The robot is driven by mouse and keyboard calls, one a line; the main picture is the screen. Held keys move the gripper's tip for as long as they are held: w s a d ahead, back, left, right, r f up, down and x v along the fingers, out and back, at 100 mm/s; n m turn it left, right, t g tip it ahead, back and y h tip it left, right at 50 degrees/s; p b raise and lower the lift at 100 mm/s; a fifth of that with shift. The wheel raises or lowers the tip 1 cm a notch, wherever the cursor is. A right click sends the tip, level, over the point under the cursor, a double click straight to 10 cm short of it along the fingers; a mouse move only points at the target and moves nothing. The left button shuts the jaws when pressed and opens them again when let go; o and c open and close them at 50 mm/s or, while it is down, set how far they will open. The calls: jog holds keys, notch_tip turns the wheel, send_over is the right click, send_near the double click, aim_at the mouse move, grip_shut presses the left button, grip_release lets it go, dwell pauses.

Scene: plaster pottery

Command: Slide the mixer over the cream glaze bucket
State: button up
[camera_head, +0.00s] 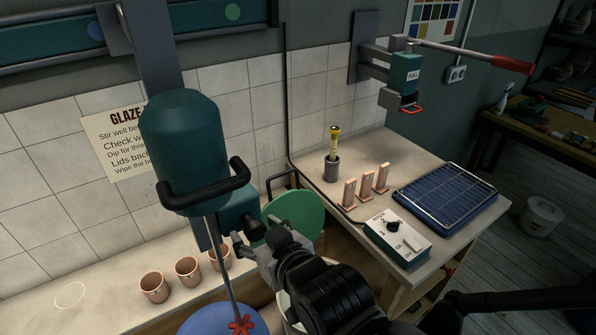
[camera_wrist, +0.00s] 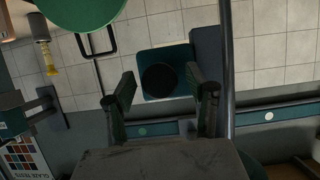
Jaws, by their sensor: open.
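The mixer (camera_head: 181,140) is a teal motor with a black handle, hanging from the wall rail. Its thin shaft ends in a red paddle (camera_head: 240,325) over a blue round surface (camera_head: 205,322) at the bottom edge. A teal block with a round black knob (camera_head: 252,221) juts from its side; the knob faces the camera in the wrist view (camera_wrist: 160,81). My gripper (camera_wrist: 163,98) is open and empty, its fingers either side of the knob in that picture, apparently short of it. A pale bucket (camera_head: 283,312), possibly the cream one, is mostly hidden behind my arm.
The rail carries a blue dot (camera_head: 95,30) and a green dot (camera_head: 232,12). A green round lid (camera_head: 296,217) stands near my gripper. Several terracotta cups (camera_head: 153,287) line the left ledge. A control box (camera_head: 397,238) and blue rack tray (camera_head: 446,193) occupy the right table.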

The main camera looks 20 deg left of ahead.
jog(key=shift+w+a+f, duration=0.15)
jog(key=shift+w+a, duration=0.1)
jog(key=shift+a, duration=0.05)
grip_shut()
dwell(0.4)
